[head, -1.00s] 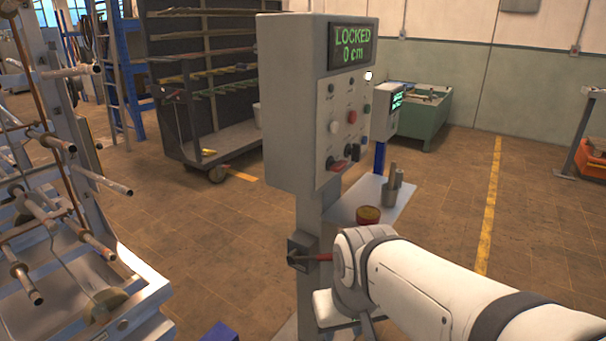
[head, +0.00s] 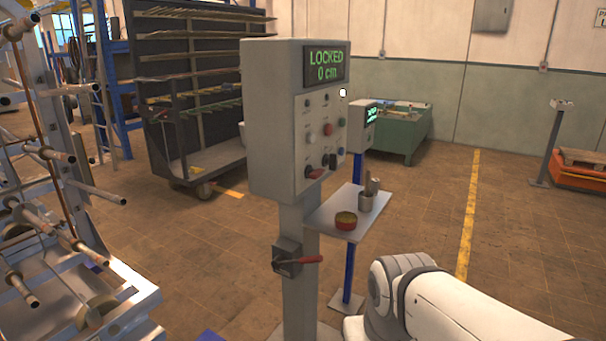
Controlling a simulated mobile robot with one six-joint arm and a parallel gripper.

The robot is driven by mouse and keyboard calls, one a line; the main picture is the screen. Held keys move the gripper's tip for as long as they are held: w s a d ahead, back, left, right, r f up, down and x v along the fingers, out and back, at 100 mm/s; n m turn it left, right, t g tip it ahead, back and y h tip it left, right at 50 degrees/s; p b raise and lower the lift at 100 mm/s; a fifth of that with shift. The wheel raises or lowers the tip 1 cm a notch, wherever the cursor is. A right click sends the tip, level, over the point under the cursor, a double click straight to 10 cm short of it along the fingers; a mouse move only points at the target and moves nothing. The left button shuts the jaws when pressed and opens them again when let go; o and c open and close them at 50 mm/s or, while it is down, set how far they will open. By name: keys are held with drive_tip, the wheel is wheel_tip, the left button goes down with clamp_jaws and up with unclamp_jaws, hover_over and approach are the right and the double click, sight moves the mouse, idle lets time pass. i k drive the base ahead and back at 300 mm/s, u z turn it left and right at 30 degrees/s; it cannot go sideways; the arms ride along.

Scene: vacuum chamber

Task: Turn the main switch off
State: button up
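A grey control cabinet (head: 272,125) stands on a post, with a green-lit display (head: 326,66) reading "LOCKED 0 cm". Its front panel carries several knobs and buttons, with a small red-handled switch (head: 315,173) low on the panel. A dark switch box (head: 287,257) is fixed to the post below, with a red lever (head: 307,260) pointing right, about level. I cannot tell which of these two is the main switch. My white arm shows at the lower right, apart from the lever in the picture. My gripper is not visible.
A metal rack with rods (head: 60,235) stands close on the left. A dark shelf cart (head: 190,100) stands behind.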

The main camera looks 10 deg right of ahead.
sight(309, 173)
drive_tip(key=u, duration=0.05)
drive_tip(key=i, duration=1)
drive_tip(key=z, duration=0.05)
